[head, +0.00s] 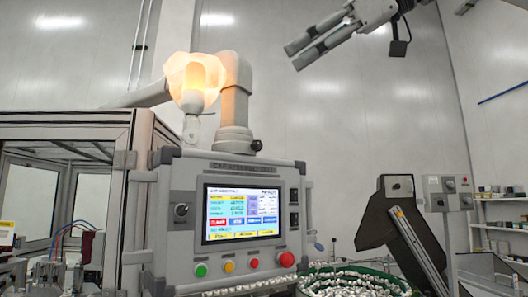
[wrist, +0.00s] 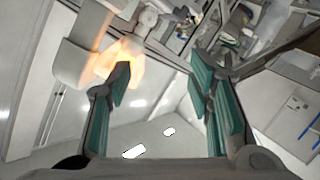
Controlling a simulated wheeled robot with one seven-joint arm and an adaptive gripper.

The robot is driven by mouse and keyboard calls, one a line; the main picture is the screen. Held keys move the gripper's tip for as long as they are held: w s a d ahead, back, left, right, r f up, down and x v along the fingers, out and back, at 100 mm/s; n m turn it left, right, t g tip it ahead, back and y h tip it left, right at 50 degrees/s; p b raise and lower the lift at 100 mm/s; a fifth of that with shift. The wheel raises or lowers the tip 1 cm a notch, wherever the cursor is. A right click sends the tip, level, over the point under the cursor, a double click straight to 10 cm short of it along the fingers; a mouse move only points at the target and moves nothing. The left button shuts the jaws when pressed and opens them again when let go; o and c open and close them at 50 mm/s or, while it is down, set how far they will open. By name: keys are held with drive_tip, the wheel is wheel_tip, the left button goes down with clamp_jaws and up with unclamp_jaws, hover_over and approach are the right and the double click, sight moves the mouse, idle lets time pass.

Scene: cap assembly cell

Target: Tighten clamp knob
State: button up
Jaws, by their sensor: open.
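A small black knob (head: 257,145) sticks out on the right side of the grey collar (head: 234,138) under a curved grey arm, on top of the control panel box. It is likely the clamp knob. My gripper (head: 292,57) is high in the upper right of the head view, above and right of the knob and well apart from it. Its two fingers are spread with nothing between them. In the wrist view my gripper (wrist: 160,65) shows teal finger pads with a clear gap. I cannot make out the knob for sure there.
A glowing orange lamp (head: 195,80) hangs from the curved arm, left of the collar. The panel has a lit screen (head: 242,213) and a red button (head: 286,259). A green-rimmed bowl of caps and a dark chute (head: 375,222) stand at right. Air around my gripper is free.

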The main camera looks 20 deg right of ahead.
drive_tip(key=w+a+f+b, duration=0.2)
drive_tip(key=w+a+f, duration=0.1)
drive_tip(key=a, duration=0.2)
drive_tip(key=m+t+y+b, duration=0.2)
drive_tip(key=m+y+b, duration=0.1)
drive_tip(key=m+b, duration=0.1)
approach(260, 146)
drive_tip(key=p+x, duration=0.2)
drive_tip(key=x, duration=0.6)
drive_tip(key=shift+w+a+r, duration=0.1)
drive_tip(key=shift+c, duration=0.2)
clamp_jaws()
